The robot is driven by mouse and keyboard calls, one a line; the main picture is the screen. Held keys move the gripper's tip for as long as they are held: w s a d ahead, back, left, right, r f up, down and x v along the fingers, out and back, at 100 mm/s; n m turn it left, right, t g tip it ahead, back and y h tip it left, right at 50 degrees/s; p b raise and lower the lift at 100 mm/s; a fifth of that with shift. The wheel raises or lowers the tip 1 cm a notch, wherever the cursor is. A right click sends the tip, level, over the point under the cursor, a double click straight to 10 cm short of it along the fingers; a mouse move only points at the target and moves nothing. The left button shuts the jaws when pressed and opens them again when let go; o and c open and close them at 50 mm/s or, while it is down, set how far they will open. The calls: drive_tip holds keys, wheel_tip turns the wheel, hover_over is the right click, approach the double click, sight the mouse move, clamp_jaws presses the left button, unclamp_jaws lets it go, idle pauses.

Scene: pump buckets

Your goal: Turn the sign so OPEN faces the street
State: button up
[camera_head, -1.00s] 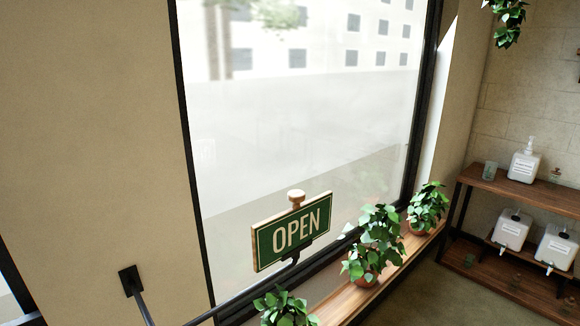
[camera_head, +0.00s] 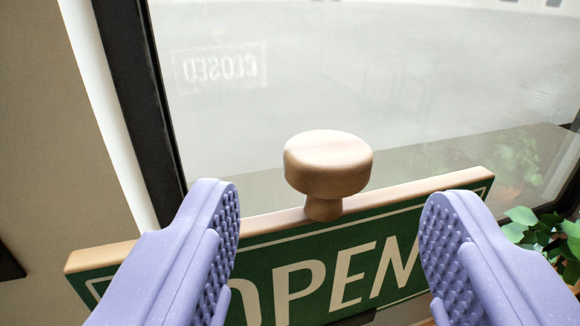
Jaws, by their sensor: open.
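The green sign (camera_head: 300,278) with a wooden edge shows the word OPEN on the side facing me, partly cut off by the bottom of the view and my fingers. A round wooden knob (camera_head: 328,165) stands on top of its edge. A mirrored CLOSED reflection (camera_head: 222,66) shows in the window glass behind it. My gripper (camera_head: 328,225) is open and empty. Its two lavender, studded fingers reach in from the bottom, one left and one right of the knob, with clear gaps to it. Whether the fingers touch the sign cannot be told.
The window pane (camera_head: 380,75) lies just behind the sign, with a dark frame (camera_head: 135,90) on the left. A leafy plant (camera_head: 545,235) is close by the right finger. The wall is at far left.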

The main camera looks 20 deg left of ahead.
sight(328, 173)
drive_tip(key=x, duration=0.6)
drive_tip(key=shift+w, duration=0.4)
clamp_jaws()
